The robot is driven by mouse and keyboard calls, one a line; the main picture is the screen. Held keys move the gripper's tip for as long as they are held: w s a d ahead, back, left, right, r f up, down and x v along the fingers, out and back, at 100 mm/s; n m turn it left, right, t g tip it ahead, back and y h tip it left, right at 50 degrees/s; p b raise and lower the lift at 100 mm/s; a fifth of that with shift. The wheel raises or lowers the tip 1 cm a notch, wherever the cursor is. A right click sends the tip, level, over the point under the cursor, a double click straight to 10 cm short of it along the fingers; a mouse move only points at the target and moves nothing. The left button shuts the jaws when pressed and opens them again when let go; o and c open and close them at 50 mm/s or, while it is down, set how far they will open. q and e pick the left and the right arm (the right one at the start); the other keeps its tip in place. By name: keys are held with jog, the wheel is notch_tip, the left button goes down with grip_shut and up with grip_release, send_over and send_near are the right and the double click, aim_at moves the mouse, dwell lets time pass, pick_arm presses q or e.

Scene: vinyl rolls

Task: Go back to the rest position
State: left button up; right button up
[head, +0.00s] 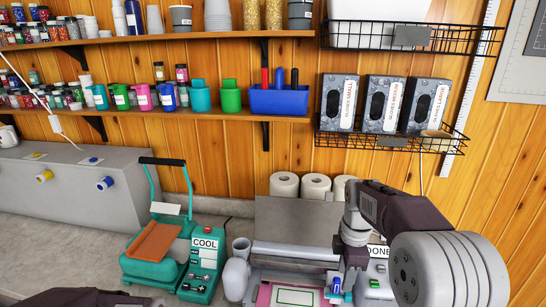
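My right arm comes in from the right, with its gripper (348,284) pointing down over the front of a grey machine (295,222). The fingertips are small and partly hidden, so I cannot tell whether they are open or shut. A small blue piece (335,284) shows right beside them; I cannot tell if it is held. Only a dark part of my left arm (85,298) shows at the bottom left edge; its gripper is out of view. Two small vinyl rolls, one yellow (45,176) and one blue (105,184), stick out from the grey box's front.
Shelves (160,39) and a wire rack (400,145) hang above. Grey counter (60,235) is bare at left.

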jog(key=s+a+f+m+t, duration=0.1)
jog(key=s+a+f+m, duration=0.4)
jog(key=s+f+m, duration=0.5)
jog(key=s+m, duration=0.3)
jog(key=m, duration=0.3)
jog(key=shift+s+a+f+m, duration=0.15)
jog(key=shift+s+m, duration=0.15)
jog(key=shift+s, duration=0.1)
